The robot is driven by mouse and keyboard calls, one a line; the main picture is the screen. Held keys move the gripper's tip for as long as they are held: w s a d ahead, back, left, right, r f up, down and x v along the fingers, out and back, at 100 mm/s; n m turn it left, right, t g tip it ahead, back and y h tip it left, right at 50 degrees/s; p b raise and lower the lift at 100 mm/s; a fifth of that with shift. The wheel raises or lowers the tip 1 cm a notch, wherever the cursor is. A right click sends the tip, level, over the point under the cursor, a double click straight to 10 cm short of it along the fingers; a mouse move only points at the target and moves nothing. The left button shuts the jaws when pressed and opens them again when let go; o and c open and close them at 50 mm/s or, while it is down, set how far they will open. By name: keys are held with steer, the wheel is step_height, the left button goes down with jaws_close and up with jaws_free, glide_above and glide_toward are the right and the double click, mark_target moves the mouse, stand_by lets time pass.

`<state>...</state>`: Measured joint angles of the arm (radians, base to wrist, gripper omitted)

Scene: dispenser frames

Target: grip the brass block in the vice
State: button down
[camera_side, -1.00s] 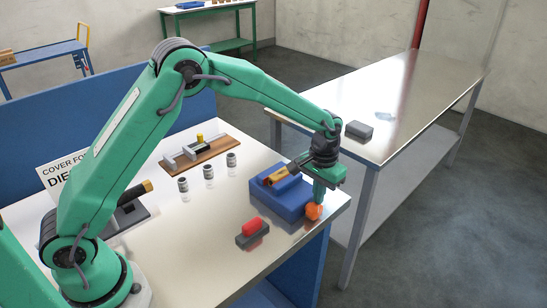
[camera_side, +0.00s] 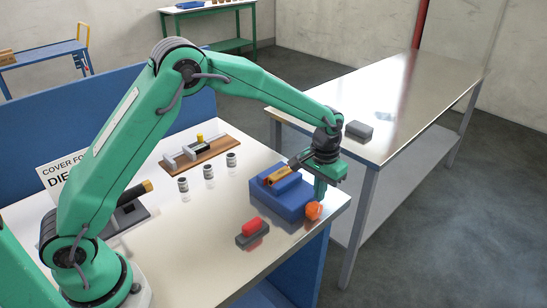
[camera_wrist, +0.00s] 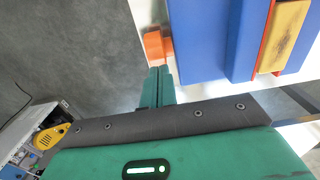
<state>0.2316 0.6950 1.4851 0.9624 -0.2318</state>
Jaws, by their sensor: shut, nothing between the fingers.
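The blue vice (camera_side: 290,206) stands near the right corner of the bench, with an orange knob (camera_side: 314,211) at its front end. The brass block (camera_side: 280,175) lies between its jaws. The wrist view shows the brass block (camera_wrist: 288,35) beside an orange strip along the blue vice body (camera_wrist: 210,40); whether both jaws press on it I cannot tell. My gripper (camera_side: 320,194) points down just behind and above the knob. In the wrist view my gripper's fingers (camera_wrist: 158,76) are together, empty, close to the orange knob (camera_wrist: 154,48); contact is unclear.
A red piece on a dark base (camera_side: 253,233) sits left of the vice. Several small grey canisters (camera_side: 208,172) and a wooden board with a clamp (camera_side: 197,154) stand further back. A steel table (camera_side: 410,100) with a grey block (camera_side: 359,131) is at the right.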

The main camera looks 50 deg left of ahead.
steer(key=shift+r, duration=0.45)
steer(key=shift+s, duration=0.15)
steer(key=shift+s, duration=1.15)
steer(key=shift+f, duration=1.05)
stand_by(1.0)
steer(key=shift+w+r, duration=0.1)
stand_by(0.4)
steer(key=shift+r, duration=0.85)
